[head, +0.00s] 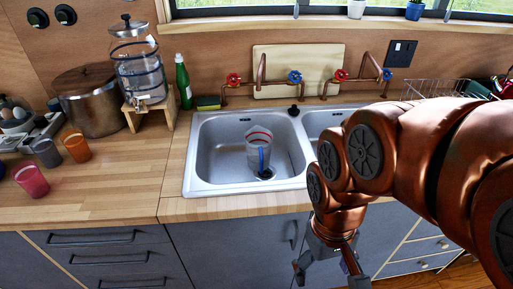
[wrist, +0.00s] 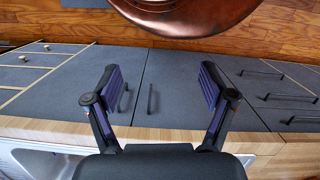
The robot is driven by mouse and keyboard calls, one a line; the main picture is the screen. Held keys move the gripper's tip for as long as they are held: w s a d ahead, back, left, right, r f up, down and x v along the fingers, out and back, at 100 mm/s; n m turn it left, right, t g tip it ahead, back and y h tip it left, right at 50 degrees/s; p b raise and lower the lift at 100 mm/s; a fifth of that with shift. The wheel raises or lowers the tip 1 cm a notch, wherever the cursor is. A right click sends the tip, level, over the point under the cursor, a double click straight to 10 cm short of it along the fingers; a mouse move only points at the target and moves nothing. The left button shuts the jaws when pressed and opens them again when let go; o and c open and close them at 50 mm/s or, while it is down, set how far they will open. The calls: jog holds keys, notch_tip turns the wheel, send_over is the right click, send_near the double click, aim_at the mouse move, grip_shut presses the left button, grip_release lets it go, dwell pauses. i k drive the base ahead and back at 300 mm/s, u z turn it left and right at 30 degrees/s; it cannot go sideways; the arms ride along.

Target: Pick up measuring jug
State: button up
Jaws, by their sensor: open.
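The measuring jug (head: 259,148) is clear, with a red band at its rim and a blue handle or stripe on its side. It stands in the left basin of the steel sink (head: 205,152), near the drain. My gripper (head: 326,270) hangs in front of the counter, below the countertop edge, to the right of the jug and lower than it. In the wrist view my gripper (wrist: 159,88) is open and empty, facing the grey cabinet doors. The jug is not visible in the wrist view.
Copper taps (head: 262,84) with red and blue knobs stand behind the sink. A glass dispenser (head: 138,62), a green bottle (head: 184,82) and a large pot (head: 90,100) are at the left. Several cups stand at far left. The counter left of the sink is mostly clear.

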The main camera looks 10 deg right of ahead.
aim_at(259, 140)
jog(key=u, duration=3.65)
jog(key=k, duration=0.9)
jog(key=z, duration=1.05)
jog(key=i, duration=0.55)
jog(key=z, duration=0.05)
